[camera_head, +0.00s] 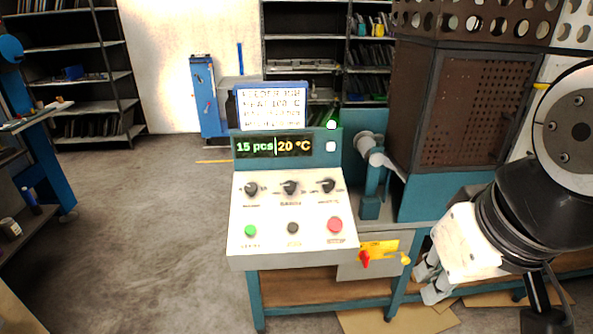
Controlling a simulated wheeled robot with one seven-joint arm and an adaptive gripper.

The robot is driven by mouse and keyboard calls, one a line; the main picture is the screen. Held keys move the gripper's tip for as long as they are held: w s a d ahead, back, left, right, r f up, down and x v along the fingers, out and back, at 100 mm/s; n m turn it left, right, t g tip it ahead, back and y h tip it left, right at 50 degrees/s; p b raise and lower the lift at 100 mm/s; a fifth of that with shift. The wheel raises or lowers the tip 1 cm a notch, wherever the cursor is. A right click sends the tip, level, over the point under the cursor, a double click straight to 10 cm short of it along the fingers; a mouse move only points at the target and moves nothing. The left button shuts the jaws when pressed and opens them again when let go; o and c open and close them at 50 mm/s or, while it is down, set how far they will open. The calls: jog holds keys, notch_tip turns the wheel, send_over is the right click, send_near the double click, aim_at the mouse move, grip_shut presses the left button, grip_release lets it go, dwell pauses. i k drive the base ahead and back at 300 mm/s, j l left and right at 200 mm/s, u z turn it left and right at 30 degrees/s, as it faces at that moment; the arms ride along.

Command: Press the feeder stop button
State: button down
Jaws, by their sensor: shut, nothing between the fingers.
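A sloped white control panel (290,255) stands in the middle of the head view. Its lower row has a green button (250,231) at left, a small black button (292,228) in the middle and a red button (334,224) at right. The labels under them are too small to read, so I cannot tell by text which is the feeder stop. My gripper (430,283) is shut and empty, to the right of the panel and lower in the picture than the red button. It is apart from all the buttons.
Three dark knobs, with the middle one (290,188), sit above the buttons. A display (273,146) reads "15 pcs" and "20 °C". A brown perforated cabinet (475,110) stands behind at right. Open floor lies left.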

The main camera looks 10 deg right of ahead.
aim_at(335, 225)
jog(key=i+j, duration=0.1)
jog(key=j, duration=0.35)
jog(key=i+j+z, duration=0.1)
jog(key=j, duration=0.35)
jog(key=i+j, duration=0.1)
jog(key=j, duration=0.4)
